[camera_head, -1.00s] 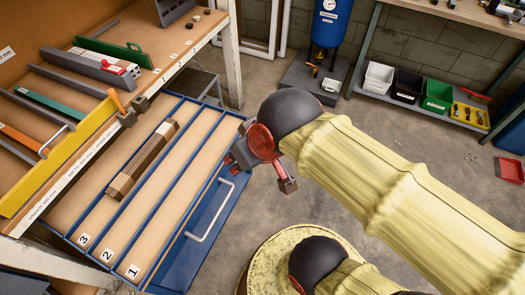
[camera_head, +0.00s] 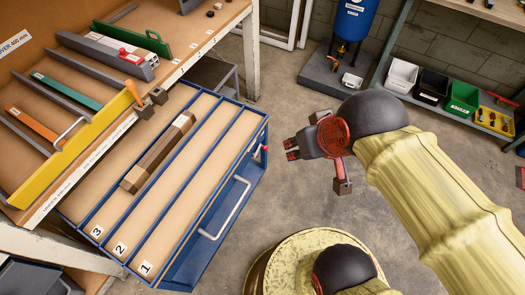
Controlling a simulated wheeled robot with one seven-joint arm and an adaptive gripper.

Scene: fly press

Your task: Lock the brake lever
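A small red-tipped lever (camera_head: 257,152) sits at the right edge of the blue drawer unit (camera_head: 233,193), near its far corner; I cannot tell for sure that it is the brake lever, or its setting. My gripper (camera_head: 291,149) is to the right of this lever, apart from it in the picture. Nothing shows between the fingers.
The unit's top has lanes numbered 1 to 3, with a brown bar (camera_head: 158,152) lying on it. A pale pull handle (camera_head: 225,208) juts from its side. A shelf with a yellow front rail (camera_head: 78,148) stands left. Bins (camera_head: 401,76) stand back right. Grey floor lies between.

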